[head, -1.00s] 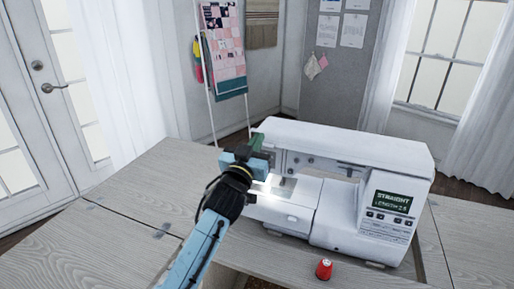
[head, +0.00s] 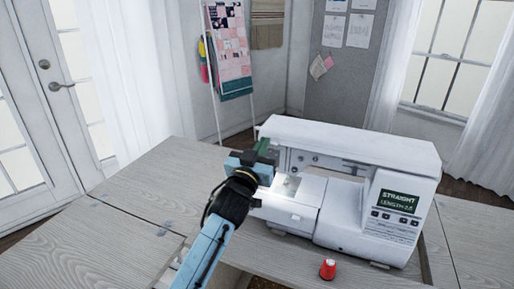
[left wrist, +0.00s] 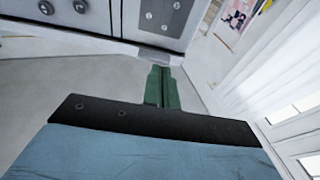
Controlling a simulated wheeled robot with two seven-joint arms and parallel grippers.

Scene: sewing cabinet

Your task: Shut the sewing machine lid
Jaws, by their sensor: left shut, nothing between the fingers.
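The white sewing machine (head: 345,195) stands on the cabinet table, its lit screen facing me at the right. Its top lid (head: 350,142) looks like a smooth, level white surface along the top of the machine, with no raised panel that I can see. My left gripper (head: 265,148) is at the machine's left end, just below the top edge, with its green fingers together and empty. In the left wrist view the closed fingers (left wrist: 162,88) point toward the machine's grey and white side (left wrist: 130,15). I cannot tell whether they touch it. My right gripper is not in view.
A red thread spool (head: 328,269) stands in front of the machine. The wood-grain tabletop (head: 130,205) is clear at the left. A quilt rack (head: 232,65) and a grey pinboard (head: 340,75) stand behind.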

